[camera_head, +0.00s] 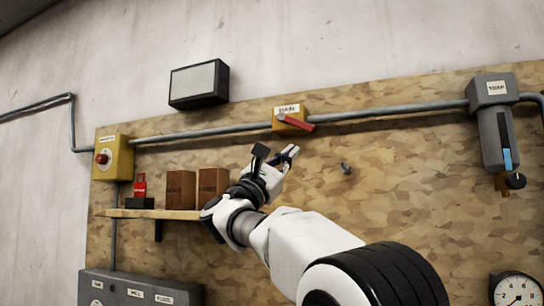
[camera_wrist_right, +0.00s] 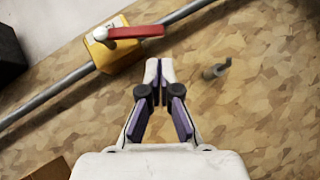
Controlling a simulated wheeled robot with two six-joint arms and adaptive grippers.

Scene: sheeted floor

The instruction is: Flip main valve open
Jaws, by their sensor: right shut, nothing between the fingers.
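The main valve (camera_head: 287,121) is a yellow block labelled MAIN on a grey pipe along the upper part of the board. Its red lever (camera_head: 299,123) points right and slightly down in the head view. In the right wrist view the valve block (camera_wrist_right: 117,47) is at the upper left, with the red lever (camera_wrist_right: 136,32) reaching right from a pale pivot. My right gripper (camera_head: 292,153) is below the lever and apart from it. Its fingertips (camera_wrist_right: 159,70) are together and empty. My left gripper is not in view.
A metal peg (camera_head: 346,168) sticks out of the board right of my gripper; it also shows in the wrist view (camera_wrist_right: 216,69). A shelf (camera_head: 150,213) with brown boxes (camera_head: 197,188) is at left. A grey TRAP unit (camera_head: 494,125) hangs at right.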

